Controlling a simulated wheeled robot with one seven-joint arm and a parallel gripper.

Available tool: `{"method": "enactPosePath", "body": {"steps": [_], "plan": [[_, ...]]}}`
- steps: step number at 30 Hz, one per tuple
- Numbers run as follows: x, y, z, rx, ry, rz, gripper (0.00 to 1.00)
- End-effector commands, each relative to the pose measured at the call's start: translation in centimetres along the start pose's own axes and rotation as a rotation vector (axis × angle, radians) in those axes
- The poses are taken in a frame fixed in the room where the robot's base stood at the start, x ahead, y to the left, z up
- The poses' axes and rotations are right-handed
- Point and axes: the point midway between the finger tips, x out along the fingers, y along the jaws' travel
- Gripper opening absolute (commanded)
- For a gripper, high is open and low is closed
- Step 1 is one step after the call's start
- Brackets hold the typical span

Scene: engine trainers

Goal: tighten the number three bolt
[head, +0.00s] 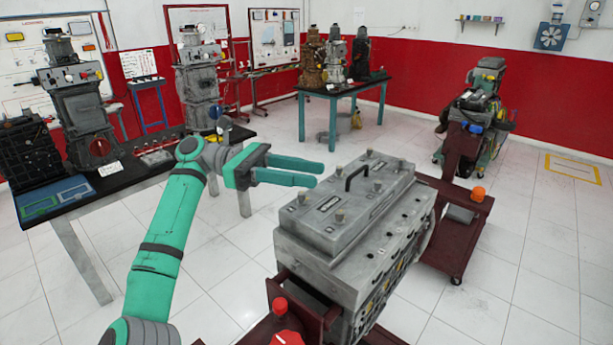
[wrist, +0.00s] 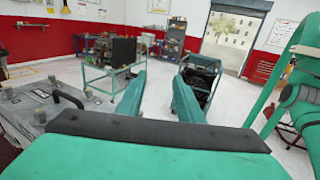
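A grey engine block (head: 330,240) stands on a dark red stand right of centre in the head view. Its raised cover (head: 350,205) carries a black handle (head: 357,172) and several bolt heads, among them a front one (head: 340,215) and a rear one (head: 369,152). I see no numbers that tell which bolt is number three. My gripper (head: 318,174) is open and empty, level and above the engine's left rear side, apart from it. In the wrist view its two fingers (wrist: 158,85) are spread with nothing between, and the engine cover (wrist: 60,112) shows at left.
A dark workbench (head: 130,170) with engine parts stands at left. A green-legged table (head: 345,90) with more engines stands at the back. A red cart (head: 460,215) adjoins the engine's right side. White floor lies open between.

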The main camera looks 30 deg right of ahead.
Motion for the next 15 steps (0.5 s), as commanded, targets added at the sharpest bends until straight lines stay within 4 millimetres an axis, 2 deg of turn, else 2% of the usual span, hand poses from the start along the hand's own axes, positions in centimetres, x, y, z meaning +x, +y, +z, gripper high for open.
{"method": "enactPosePath", "body": {"steps": [9, 15], "plan": [[1.6, -3.9, 1.8, 0.003, 0.001, 0.000, 0.34], [2.1, -5.1, 2.4, 0.001, 0.000, 0.000, 0.34]]}}
